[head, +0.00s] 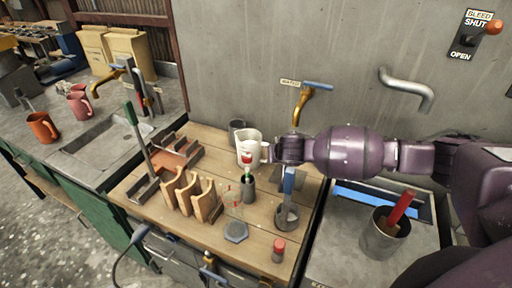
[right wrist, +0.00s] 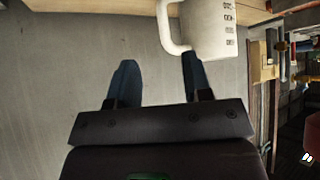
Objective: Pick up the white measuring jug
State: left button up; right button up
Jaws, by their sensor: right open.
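The white measuring jug (head: 246,150) is at the back of the wooden counter in the head view, with a red mark on its side and its handle toward my right gripper. My right gripper (head: 274,152) comes in from the right, close beside the handle. In the right wrist view, the jug (right wrist: 212,30) is at the top, with printed marks. Its handle (right wrist: 163,25) lies just beyond the open, empty fingers (right wrist: 157,68). I cannot tell whether a finger touches it. The jug's base is hidden in the head view. My left gripper is out of view.
A dark cup (head: 248,190) with a green-tipped item stands in front of the jug. A wooden rack (head: 205,203) and a red-capped shaker (head: 279,250) share the counter (head: 190,237). A brass tap (head: 301,103) rises behind.

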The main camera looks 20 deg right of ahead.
aim_at(256, 152)
jog(key=shift+a+f+p+x, duration=0.1)
jog(key=shift+a+p+x, duration=0.1)
jog(key=shift+x, duration=2)
jog(key=shift+a+f+p+x, duration=0.1)
jog(key=shift+a+p+x, duration=0.05)
jog(key=shift+x, duration=2.9)
jog(key=shift+s, duration=0.15)
jog(key=shift+c, duration=0.3)
grip_shut()
jog(key=shift+r, duration=0.1)
